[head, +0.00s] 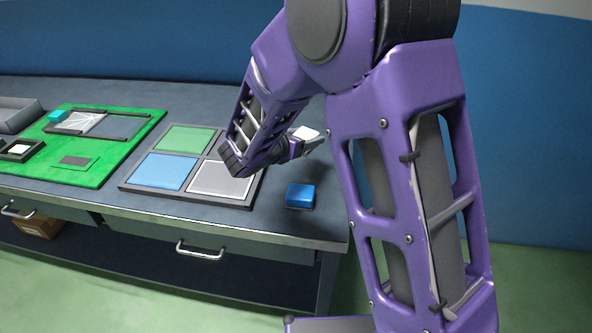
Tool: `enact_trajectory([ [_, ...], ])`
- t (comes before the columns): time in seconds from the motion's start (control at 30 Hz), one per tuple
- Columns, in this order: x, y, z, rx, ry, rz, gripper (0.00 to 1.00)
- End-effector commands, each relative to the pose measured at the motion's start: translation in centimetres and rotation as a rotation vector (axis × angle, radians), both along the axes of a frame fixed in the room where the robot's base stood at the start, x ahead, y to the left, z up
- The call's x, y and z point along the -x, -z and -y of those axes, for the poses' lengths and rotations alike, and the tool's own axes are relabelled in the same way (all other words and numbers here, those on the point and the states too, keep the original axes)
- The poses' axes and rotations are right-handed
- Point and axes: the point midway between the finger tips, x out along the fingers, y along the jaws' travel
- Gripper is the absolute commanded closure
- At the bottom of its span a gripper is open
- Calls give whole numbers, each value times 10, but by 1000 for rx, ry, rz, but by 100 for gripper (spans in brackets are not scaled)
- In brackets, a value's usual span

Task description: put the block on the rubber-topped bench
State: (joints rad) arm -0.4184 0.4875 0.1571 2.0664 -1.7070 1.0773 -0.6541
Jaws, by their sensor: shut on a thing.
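My purple arm reaches over the bench (85,197), which has a dark grey top. My gripper (312,141) is above the right part of the bench, partly hidden by my own arm. It is shut on a small white block (306,132), of which only the top shows clearly. A blue block (300,195) sits on the bench top near the right front corner, apart from my gripper. I cannot tell the gap between the white block and the bench top.
A framed tray (128,181) with green, blue and grey squares lies left of the blue block. Further left, a green board (75,174) carries a teal block (58,116) and a small dark tray (17,149). A grey box (17,113) stands at the far left. Drawers line the bench front.

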Motion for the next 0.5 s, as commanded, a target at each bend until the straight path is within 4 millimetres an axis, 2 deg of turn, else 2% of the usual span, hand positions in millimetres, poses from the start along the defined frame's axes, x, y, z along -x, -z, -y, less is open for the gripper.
enact_trajectory([
  [0.1, -3, -6, -5, 3, -16, 5, 92],
  [0.17, -3, -3, -6, 5, -20, 4, 92],
  [0.4, -4, 40, -6, 8, -24, 1, 92],
  [0.5, -4, 50, -6, 7, -23, 2, 92],
])
